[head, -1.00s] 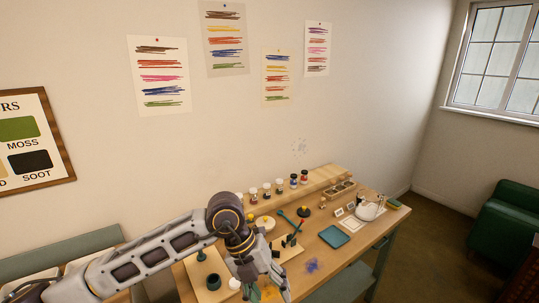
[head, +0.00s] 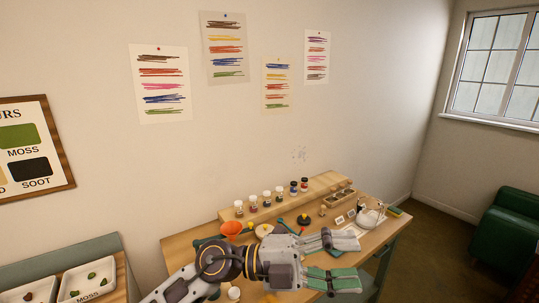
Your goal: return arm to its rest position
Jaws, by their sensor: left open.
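My left gripper (head: 333,260) reaches in from the lower left over the pigment table (head: 178,247). Its two fingers are spread apart and point to the right, with nothing visible between them. The gripper and forearm hide the middle and front of the table. My right gripper is not in view.
Several small jars (head: 266,195) line the wooden shelf (head: 318,190) at the back. An orange bowl (head: 232,228) stands left, near my wrist. A white kettle (head: 370,213) stands at the right end. White trays (head: 85,281) lie at lower left.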

